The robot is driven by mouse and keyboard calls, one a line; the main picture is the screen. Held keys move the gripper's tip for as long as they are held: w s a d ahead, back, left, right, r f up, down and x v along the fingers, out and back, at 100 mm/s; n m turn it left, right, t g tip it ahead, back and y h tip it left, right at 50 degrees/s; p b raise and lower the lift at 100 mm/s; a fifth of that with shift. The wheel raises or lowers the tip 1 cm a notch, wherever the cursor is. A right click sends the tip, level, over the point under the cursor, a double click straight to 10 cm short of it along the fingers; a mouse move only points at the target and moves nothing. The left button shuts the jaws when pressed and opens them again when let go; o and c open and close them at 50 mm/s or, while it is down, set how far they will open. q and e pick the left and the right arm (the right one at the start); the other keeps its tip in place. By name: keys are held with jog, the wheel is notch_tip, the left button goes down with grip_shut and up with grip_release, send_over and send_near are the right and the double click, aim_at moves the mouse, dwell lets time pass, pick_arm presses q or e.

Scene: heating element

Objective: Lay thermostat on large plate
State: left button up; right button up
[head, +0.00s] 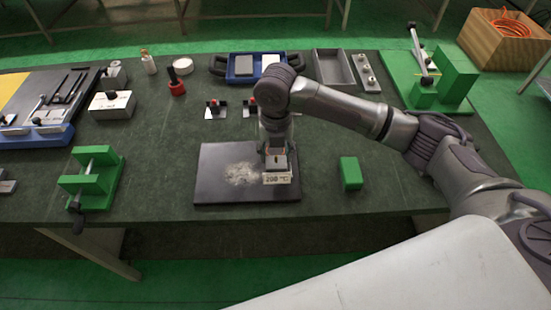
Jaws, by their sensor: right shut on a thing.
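The large plate (215,188) is a dark flat rectangle near the front edge of the table, with a pale worn patch in its middle. My right gripper (276,155) points down over the plate's right part. It is shut on the thermostat (277,179), a small piece whose front label reads 200 °C. The thermostat is at the plate's right front; I cannot tell whether it touches the plate or hangs just above it. The gripper hides its upper part. My left gripper is not in view.
A green block (351,173) lies right of the plate, and a green clamp stand (92,178) stands to its left. Small metal pieces (215,110), a red-bodied bottle (176,84) and a blue tray (243,79) are behind. Clear table lies left of the plate.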

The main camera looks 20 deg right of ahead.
aim_at(276, 162)
jog(key=shift+w+d+f, duration=0.1)
jog(key=shift+w+f, duration=0.05)
jog(key=shift+w, duration=0.05)
notch_tip(276, 162, down, 3)
jog(key=shift+f+p, duration=0.1)
jog(key=shift+p, duration=0.4)
jog(key=shift+f, duration=0.4)
jog(key=shift+f, duration=0.1)
jog(key=o, duration=1.3)
notch_tip(276, 162, up, 12)
jog(key=shift+r+b, duration=0.2)
jog(key=shift+b, duration=0.85)
